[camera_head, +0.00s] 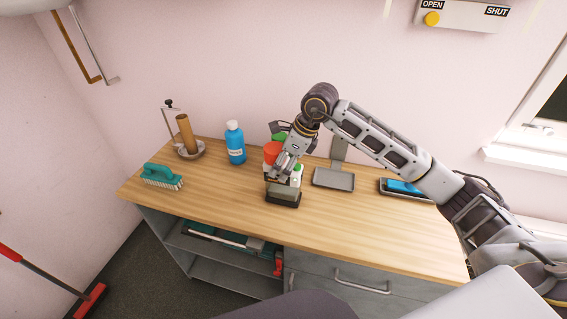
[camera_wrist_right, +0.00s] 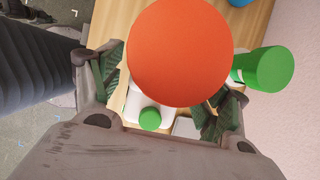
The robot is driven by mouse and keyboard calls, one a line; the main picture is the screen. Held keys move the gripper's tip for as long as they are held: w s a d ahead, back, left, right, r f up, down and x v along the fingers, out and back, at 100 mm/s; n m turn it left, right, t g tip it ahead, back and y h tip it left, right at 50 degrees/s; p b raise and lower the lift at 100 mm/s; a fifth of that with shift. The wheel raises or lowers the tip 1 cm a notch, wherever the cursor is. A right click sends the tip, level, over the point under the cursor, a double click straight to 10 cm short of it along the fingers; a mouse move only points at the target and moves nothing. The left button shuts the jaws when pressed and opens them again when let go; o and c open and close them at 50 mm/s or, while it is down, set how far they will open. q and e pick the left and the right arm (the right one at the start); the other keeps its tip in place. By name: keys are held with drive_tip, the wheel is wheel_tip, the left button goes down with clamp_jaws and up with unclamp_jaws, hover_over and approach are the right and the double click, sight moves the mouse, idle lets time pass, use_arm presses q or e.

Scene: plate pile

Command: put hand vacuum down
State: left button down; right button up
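I cannot pick out a hand vacuum for certain in either view. My right gripper (camera_head: 283,172) is low over the wooden worktop, among a group of bottles. In the right wrist view its two fingers (camera_wrist_right: 165,95) are spread apart, with nothing clearly clamped. A large orange-red round top (camera_wrist_right: 180,52) hides part of the gap. A grey block with a dark base (camera_head: 283,196) stands just in front of the gripper; contact is unclear.
A green-topped container (camera_wrist_right: 263,70) stands beside the orange one. A blue bottle (camera_head: 236,146), a teal brush (camera_head: 162,176) and a paper-roll holder (camera_head: 187,137) are to the left. The front worktop is clear.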

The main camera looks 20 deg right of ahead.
drive_tip(key=shift+r, duration=0.1)
idle(0.3)
drive_tip(key=v, duration=1.2)
drive_tip(key=shift+b, duration=0.3)
drive_tip(key=shift+w, duration=0.1)
idle(1.8)
